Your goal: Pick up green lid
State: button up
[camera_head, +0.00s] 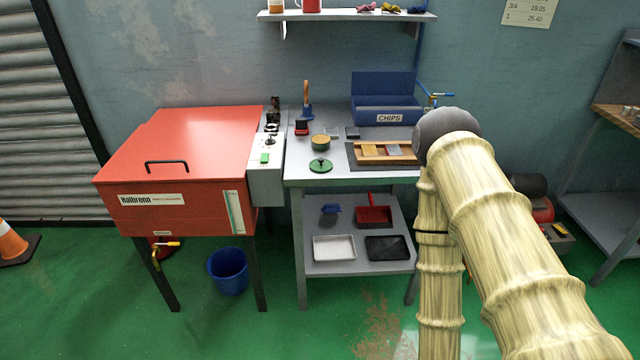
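The green lid (320,166) is a small flat disc with a dark knob on top. It lies on the grey top of the tooling cart (300,178), close to the front left edge. Just behind it stands a small green round container (320,145) with a tan top or inside. My arm, in a pale yellow ribbed sleeve, rises at the right and bends back down. My gripper is not in view, so its state does not show. The lid is unobstructed.
A red parts washer (185,145) with a control box (267,170) adjoins the cart's left side. A wooden tray (385,153) lies right of the lid, partly near my arm. A blue CHIPS bin (385,108) stands behind. A blue bucket (228,272) is on the floor.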

aim_at(321, 165)
jog(key=z, duration=0.05)
jog(key=k, duration=0.55)
jog(key=u, duration=0.9)
jog(key=i, duration=1.3)
jog(key=z, duration=0.5)
